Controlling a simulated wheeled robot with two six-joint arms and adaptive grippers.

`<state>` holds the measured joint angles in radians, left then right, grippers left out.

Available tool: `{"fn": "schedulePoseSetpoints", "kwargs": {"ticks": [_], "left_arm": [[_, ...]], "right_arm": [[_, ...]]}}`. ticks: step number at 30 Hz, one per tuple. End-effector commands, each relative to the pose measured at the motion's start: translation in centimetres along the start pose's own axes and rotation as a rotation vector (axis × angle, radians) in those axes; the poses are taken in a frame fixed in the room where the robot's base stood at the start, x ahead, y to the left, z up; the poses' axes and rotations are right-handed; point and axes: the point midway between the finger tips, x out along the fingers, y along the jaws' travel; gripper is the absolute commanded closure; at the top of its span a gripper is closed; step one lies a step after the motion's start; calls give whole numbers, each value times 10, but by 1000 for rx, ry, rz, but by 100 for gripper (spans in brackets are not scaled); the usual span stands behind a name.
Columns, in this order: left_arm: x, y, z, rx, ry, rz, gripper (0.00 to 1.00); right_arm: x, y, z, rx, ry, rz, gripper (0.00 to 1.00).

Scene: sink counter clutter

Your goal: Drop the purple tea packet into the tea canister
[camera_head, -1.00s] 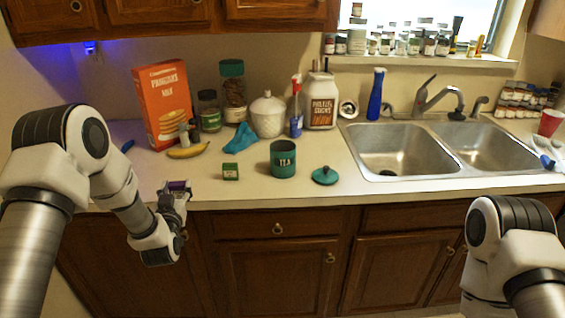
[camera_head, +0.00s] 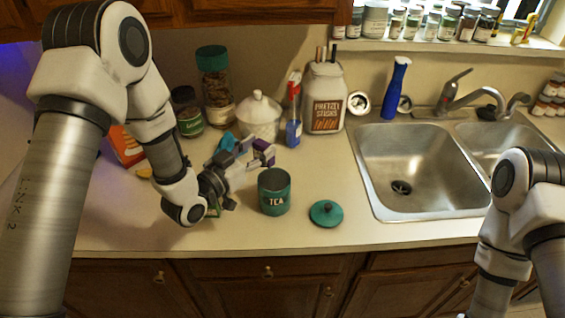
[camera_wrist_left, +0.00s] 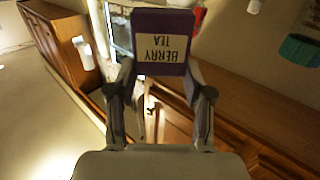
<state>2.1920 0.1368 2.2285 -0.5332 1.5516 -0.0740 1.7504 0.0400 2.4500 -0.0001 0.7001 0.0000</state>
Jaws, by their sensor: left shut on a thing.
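The purple tea packet (camera_head: 264,151), labelled "BERRY TEA" in the left wrist view (camera_wrist_left: 163,22), is held between the fingers of my left gripper (camera_head: 248,157). The gripper is shut on it and holds it in the air above the counter. In the head view the packet shows just above the canister's upper left rim. The teal tea canister (camera_head: 274,195) stands upright and open-topped on the counter, marked "TEA". Its teal lid (camera_head: 326,213) lies on the counter to its right. My right arm shows at the right, but its gripper is out of view.
A white lidded jar (camera_head: 260,115), a red-and-blue spray bottle (camera_head: 293,118) and a pretzel jar (camera_head: 325,97) stand behind the canister. The sink (camera_head: 400,165) is right of the lid.

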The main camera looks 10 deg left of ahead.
Motion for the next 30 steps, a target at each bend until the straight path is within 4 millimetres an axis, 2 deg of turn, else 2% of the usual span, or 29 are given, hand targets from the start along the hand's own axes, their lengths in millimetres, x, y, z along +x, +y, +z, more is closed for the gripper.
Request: {"fn": "schedulePoseSetpoints", "kwargs": {"ticks": [1,3,7,11,21,30], "left_arm": [[0,2,-15,4,2,4,78],[2,4,-24,11,8,8,78],[3,4,-28,15,14,9,78],[3,4,-16,15,13,8,78],[4,3,29,15,14,7,78],[4,3,31,16,15,7,78]], "right_arm": [[-12,0,0,0,-1,0,60],[-17,0,0,0,-1,0,60],[-18,0,0,0,-1,0,60],[-9,0,1,0,-1,0,60],[18,0,0,0,0,0,60],[18,0,0,0,-1,0,60]]}}
